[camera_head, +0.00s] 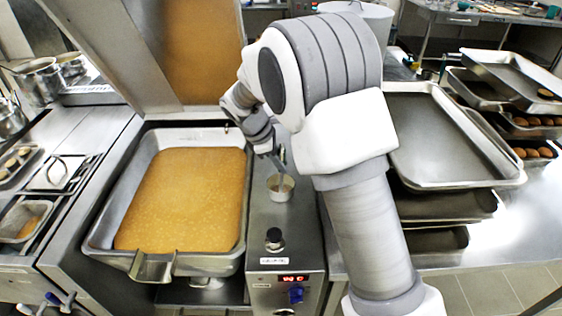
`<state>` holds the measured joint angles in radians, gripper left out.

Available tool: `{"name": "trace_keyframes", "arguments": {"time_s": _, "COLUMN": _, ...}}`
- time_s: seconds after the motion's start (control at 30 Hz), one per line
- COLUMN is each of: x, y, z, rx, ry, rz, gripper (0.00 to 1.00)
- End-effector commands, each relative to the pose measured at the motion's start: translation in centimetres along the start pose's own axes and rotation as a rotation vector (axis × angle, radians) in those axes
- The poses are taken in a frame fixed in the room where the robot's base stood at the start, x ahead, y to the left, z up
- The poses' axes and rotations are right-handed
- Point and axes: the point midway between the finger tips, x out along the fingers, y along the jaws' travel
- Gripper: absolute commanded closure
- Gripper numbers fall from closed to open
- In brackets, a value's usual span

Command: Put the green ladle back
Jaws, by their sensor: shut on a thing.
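My gripper (277,158) is seen small and partly behind my own arm, above the steel ledge to the right of the pan. It is shut on the thin handle of the ladle (283,160), which points down from the fingers. Only a short piece of the handle shows, and its green colour is hard to make out. Right below is a small round metal cup shape (281,189) over the ledge; I cannot tell whether it is the ladle's bowl or a separate holder.
A large tilting pan (100,237) full of orange-brown soup stands left, its lid (100,45) raised behind. The ledge carries a black knob (273,238) and a control panel (287,292). Stacked trays (505,174) stand right. A white bucket (372,15) is behind my arm.

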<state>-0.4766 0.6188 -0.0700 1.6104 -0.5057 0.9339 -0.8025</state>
Motion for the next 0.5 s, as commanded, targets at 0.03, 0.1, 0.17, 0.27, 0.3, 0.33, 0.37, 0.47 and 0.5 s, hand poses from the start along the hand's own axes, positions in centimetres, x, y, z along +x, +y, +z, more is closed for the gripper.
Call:
{"name": "trace_keyframes", "arguments": {"time_s": 0.03, "x": 0.23, "y": -0.03, "z": -0.08, "rx": 0.0, "ry": 0.0, "rz": 0.0, "gripper": 1.0}}
{"name": "trace_keyframes", "arguments": {"time_s": 0.1, "x": 0.21, "y": -0.07, "z": -0.07, "rx": 0.0, "ry": 0.0, "rz": -0.001, "gripper": 0.7}}
{"name": "trace_keyframes", "arguments": {"time_s": 0.17, "x": 0.21, "y": -0.07, "z": -0.06, "rx": 0.0, "ry": 0.0, "rz": -0.001, "gripper": 0.59}}
{"name": "trace_keyframes", "arguments": {"time_s": 0.27, "x": 0.21, "y": -0.07, "z": -0.06, "rx": 0.0, "ry": 0.0, "rz": -0.001, "gripper": 0.49}}
{"name": "trace_keyframes", "arguments": {"time_s": 0.3, "x": 0.2, "y": -0.07, "z": -0.06, "rx": 0.0, "ry": 0.0, "rz": -0.001, "gripper": 0.49}}
{"name": "trace_keyframes", "arguments": {"time_s": 0.33, "x": 0.2, "y": -0.07, "z": -0.06, "rx": 0.0, "ry": 0.0, "rz": -0.001, "gripper": 0.49}}
{"name": "trace_keyframes", "arguments": {"time_s": 0.37, "x": 0.2, "y": -0.07, "z": -0.06, "rx": 0.0, "ry": 0.0, "rz": -0.001, "gripper": 0.49}}
{"name": "trace_keyframes", "arguments": {"time_s": 0.47, "x": 0.18, "y": -0.06, "z": -0.05, "rx": 0.0, "ry": 0.0, "rz": -0.001, "gripper": 0.49}}
{"name": "trace_keyframes", "arguments": {"time_s": 0.5, "x": 0.12, "y": -0.04, "z": -0.03, "rx": 0.0, "ry": 0.0, "rz": -0.001, "gripper": 0.49}}
